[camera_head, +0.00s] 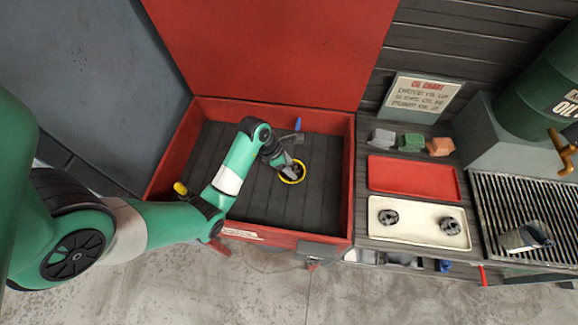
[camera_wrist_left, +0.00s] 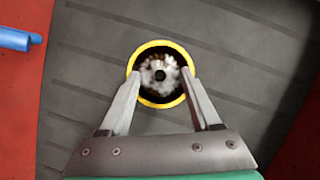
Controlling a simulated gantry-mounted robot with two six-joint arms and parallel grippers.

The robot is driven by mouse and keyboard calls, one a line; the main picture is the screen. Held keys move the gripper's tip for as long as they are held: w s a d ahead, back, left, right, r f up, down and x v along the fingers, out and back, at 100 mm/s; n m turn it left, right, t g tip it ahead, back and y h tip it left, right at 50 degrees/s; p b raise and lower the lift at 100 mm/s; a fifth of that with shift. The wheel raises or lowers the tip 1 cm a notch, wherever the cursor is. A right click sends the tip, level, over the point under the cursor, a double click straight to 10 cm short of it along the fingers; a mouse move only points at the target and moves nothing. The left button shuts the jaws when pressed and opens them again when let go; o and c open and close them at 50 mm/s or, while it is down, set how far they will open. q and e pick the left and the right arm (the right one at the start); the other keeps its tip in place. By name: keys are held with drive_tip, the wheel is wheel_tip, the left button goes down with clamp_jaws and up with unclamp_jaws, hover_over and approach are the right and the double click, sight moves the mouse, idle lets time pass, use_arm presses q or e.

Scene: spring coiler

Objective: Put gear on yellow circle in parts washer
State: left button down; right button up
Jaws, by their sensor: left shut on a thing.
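My left gripper (camera_head: 290,168) reaches down into the red parts washer (camera_head: 352,190), over its dark floor. In the left wrist view its two fingers (camera_wrist_left: 160,88) are shut on a grey toothed gear (camera_wrist_left: 160,74). The gear sits inside the outline of the yellow circle (camera_wrist_left: 133,62), roughly centred, with a dark band between them. The yellow circle also shows in the head view (camera_head: 303,174), partly covered by the gripper. I cannot tell whether the gear touches the washer floor. My right gripper is not in view.
A cream tray (camera_head: 418,236) right of the washer holds two dark gears (camera_head: 389,217) (camera_head: 450,227). An empty red tray (camera_head: 412,177) lies behind it. A blue item (camera_wrist_left: 18,38) is at the washer's back wall. The washer floor around the circle is clear.

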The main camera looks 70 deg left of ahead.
use_arm(q)
drive_tip(key=shift+c, duration=0.5)
unclamp_jaws()
drive_tip(key=shift+f, duration=0.1)
drive_tip(key=shift+r+p, duration=0.35)
drive_tip(key=p+v, duration=0.5)
drive_tip(key=v, duration=0.6)
drive_tip(key=shift+s+r+p, duration=0.25)
drive_tip(key=shift+s+p, duration=0.05)
drive_tip(key=shift+p, duration=0.1)
